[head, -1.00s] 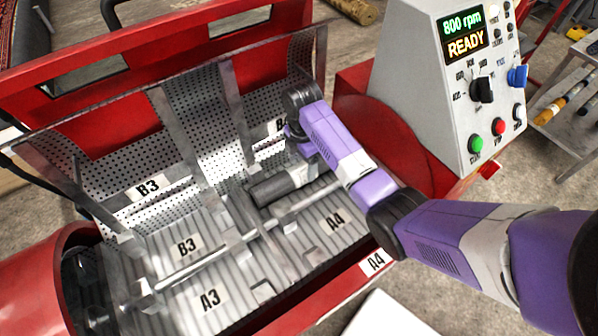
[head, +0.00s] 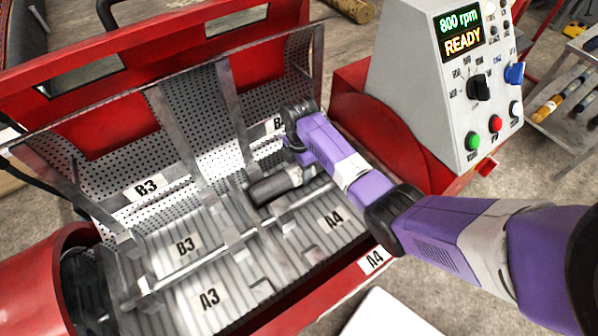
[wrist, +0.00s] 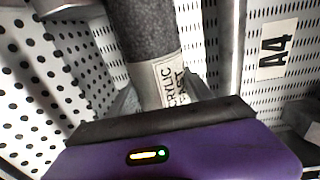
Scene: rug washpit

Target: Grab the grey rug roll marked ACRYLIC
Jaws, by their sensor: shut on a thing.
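The grey rug roll (head: 278,188) lies in the right-hand back compartment of the open drum, above the A4 plate. In the wrist view the dark grey roll (wrist: 150,32) runs up from between my fingers, and its pale label, reading ACRYLIC with a partly hidden second line, faces the camera. My gripper (wrist: 168,95) is shut around the roll at the labelled part, one finger on each side. In the head view my gripper (head: 305,174) is at the roll's right end, largely hidden by my wrist. I cannot tell whether the roll still rests on the drum floor.
Metal dividers (head: 233,105) and a low rail (head: 200,258) split the drum into marked compartments. The red machine frame (head: 90,50) surrounds it. A control panel (head: 465,80) reading 800 rpm READY stands at right. The B3 and A3 compartments look empty.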

